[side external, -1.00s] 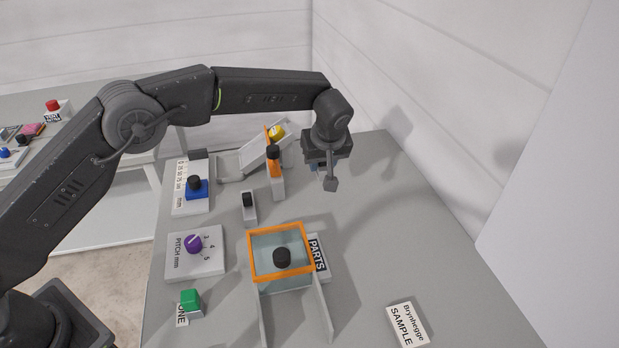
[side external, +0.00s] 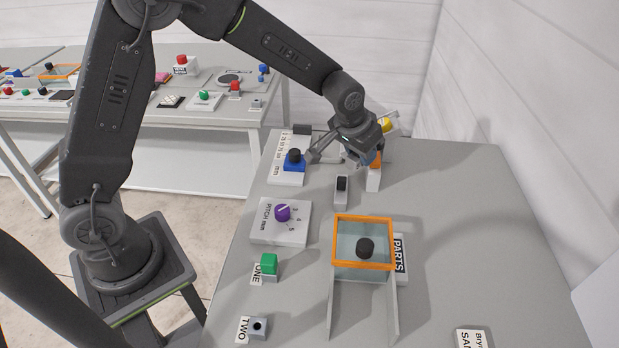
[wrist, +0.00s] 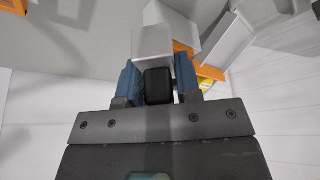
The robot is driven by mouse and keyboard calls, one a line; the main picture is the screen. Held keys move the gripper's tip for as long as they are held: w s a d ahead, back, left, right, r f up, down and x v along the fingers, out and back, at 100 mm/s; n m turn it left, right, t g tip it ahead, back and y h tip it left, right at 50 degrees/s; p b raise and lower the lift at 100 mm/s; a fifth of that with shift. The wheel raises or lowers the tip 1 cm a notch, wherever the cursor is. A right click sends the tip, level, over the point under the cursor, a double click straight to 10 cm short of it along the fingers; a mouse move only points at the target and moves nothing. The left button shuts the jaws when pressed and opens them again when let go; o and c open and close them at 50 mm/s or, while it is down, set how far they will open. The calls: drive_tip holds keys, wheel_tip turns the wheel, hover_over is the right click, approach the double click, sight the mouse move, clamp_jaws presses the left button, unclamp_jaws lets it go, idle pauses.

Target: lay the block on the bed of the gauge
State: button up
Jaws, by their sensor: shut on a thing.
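My gripper (wrist: 158,82) is at the back of the table in the side view (side external: 368,154). Its blue fingers are shut on a black knob (wrist: 158,88). This looks like the top of the orange lever (side external: 376,160) on a white post (side external: 373,182); the gripper hides the knob in the side view. A gauge (side external: 286,181) with a mm scale, a blue slider (side external: 294,165) and a black knob on it stands left of the gripper. A yellow piece (side external: 383,124) shows behind the gripper at the chute, partly hidden. I cannot tell if it is the block.
An orange-rimmed clear box (side external: 362,266) with a black knob stands nearer the front, beside a PARTS label (side external: 400,256). A small black-topped post (side external: 341,190), a purple PITCH dial (side external: 283,212) and a green button (side external: 269,262) stand left. The table's right side is largely clear.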

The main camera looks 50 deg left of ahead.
drive_tip(key=s+a+f, duration=0.3)
drive_tip(key=s+a, duration=0.4)
drive_tip(key=a, duration=0.2)
wheel_tip(320, 180, up, 10)
drive_tip(key=r, duration=0.1)
drive_tip(key=a+f+m+g+h, duration=0.1)
drive_tip(key=a+m+g+h, duration=0.45)
drive_tip(key=a+m, duration=1.95)
drive_tip(key=m+g+y, duration=0.2)
hover_over(300, 145)
drive_tip(key=f, duration=1.2)
drive_tip(key=shift+s+a, duration=0.15)
drive_tip(key=shift+s, duration=0.05)
drive_tip(key=shift+w+d+f, duration=0.2)
drive_tip(key=shift+f, duration=1.85)
